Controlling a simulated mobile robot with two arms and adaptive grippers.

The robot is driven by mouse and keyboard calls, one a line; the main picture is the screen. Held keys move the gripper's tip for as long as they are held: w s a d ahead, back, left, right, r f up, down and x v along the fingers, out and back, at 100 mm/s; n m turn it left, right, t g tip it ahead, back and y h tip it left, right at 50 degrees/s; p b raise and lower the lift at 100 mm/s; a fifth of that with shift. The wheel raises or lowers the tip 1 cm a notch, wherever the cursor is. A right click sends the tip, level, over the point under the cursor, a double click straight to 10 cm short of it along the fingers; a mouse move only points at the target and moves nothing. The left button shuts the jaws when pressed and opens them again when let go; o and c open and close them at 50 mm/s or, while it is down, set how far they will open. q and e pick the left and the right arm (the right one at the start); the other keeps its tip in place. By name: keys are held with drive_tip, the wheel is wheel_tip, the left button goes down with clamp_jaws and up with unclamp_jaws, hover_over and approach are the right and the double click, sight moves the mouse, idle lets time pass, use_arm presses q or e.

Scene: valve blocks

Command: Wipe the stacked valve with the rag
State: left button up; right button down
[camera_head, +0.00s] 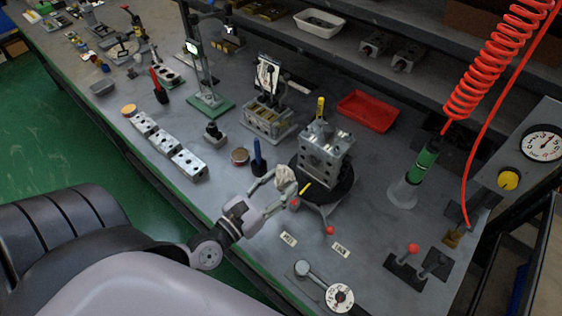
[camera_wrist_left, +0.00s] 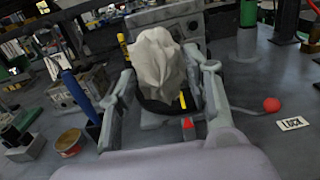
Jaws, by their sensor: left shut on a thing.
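My left gripper (camera_head: 272,184) is shut on a crumpled off-white rag (camera_head: 285,174). In the left wrist view the rag (camera_wrist_left: 158,68) bulges up between the two fingers (camera_wrist_left: 165,95). The stacked valve (camera_head: 325,158) is a grey metal block stack with round holes, upright on a round black turntable (camera_head: 343,190). The rag is just left of the valve in the head view; I cannot tell whether they touch. In the left wrist view the rag hides part of the valve (camera_wrist_left: 189,27). My right gripper is not in view.
A blue-handled tool (camera_head: 258,156) and a small round tin (camera_head: 240,156) stand left of my gripper. A red tray (camera_head: 367,110) lies behind the valve. Red coiled hose (camera_head: 490,70) hangs at right.

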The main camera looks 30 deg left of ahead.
sight(309, 155)
use_arm(q)
drive_tip(key=shift+w+d, duration=0.25)
drive_tip(key=shift+w, duration=1.45)
drive_tip(key=shift+w+d, duration=0.2)
drive_tip(key=shift+w, duration=1.5)
drive_tip(key=shift+w+d, duration=0.1)
drive_tip(key=shift+w, duration=0.8)
drive_tip(key=shift+d+p, duration=0.15)
drive_tip(key=shift+p, duration=0.15)
drive_tip(key=shift+s+d+p, duration=0.2)
drive_tip(key=shift+d+p, duration=0.05)
drive_tip(key=shift+d, duration=0.65)
drive_tip(key=shift+s+d+p, duration=0.2)
drive_tip(key=shift+d, duration=0.7)
drive_tip(key=shift+w, duration=0.15)
drive_tip(key=shift+w+a+b, duration=0.15)
drive_tip(key=shift+a+b, duration=0.25)
drive_tip(key=shift+a, duration=0.4)
drive_tip(key=shift+w+a+b, duration=0.1)
drive_tip(key=shift+a+b, duration=0.25)
drive_tip(key=shift+a, duration=0.45)
drive_tip(key=shift+w+a+r, duration=0.1)
drive_tip(key=shift+a, duration=0.3)
